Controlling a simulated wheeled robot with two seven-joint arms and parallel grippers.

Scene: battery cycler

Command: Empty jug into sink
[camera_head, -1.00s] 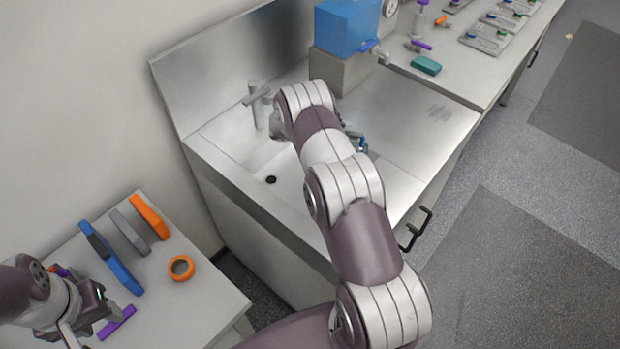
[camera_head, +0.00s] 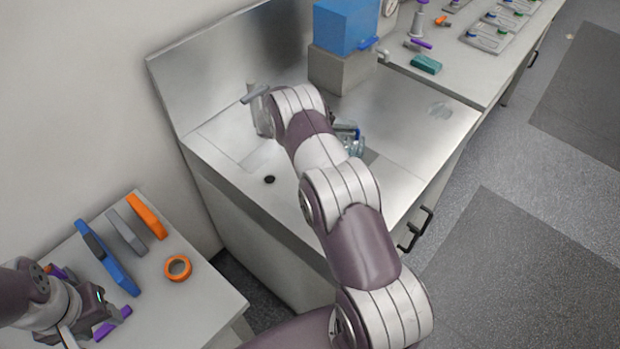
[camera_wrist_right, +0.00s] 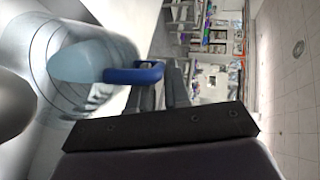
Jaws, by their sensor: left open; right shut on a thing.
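The jug (camera_head: 352,142) is clear with a blue handle, partly hidden behind my right arm in the head view. It shows larger in the right wrist view (camera_wrist_right: 85,62), with its blue handle between my right gripper's (camera_wrist_right: 163,84) fingers. That gripper is shut on the handle and holds the jug over the sink unit. I cannot tell the jug's exact tilt or whether it holds liquid. The sink (camera_head: 286,198) has a pale basin with a dark drain and a tap (camera_head: 262,112) at its back. My left gripper (camera_head: 118,308) is open over the left table, near a purple piece.
A blue tank (camera_head: 345,25) stands on a grey block behind the sink. A counter with trays (camera_head: 490,38) and a teal block (camera_head: 426,64) lies at the back right. The left table (camera_head: 205,305) holds coloured tools and an orange ring (camera_head: 178,268). The floor at right is clear.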

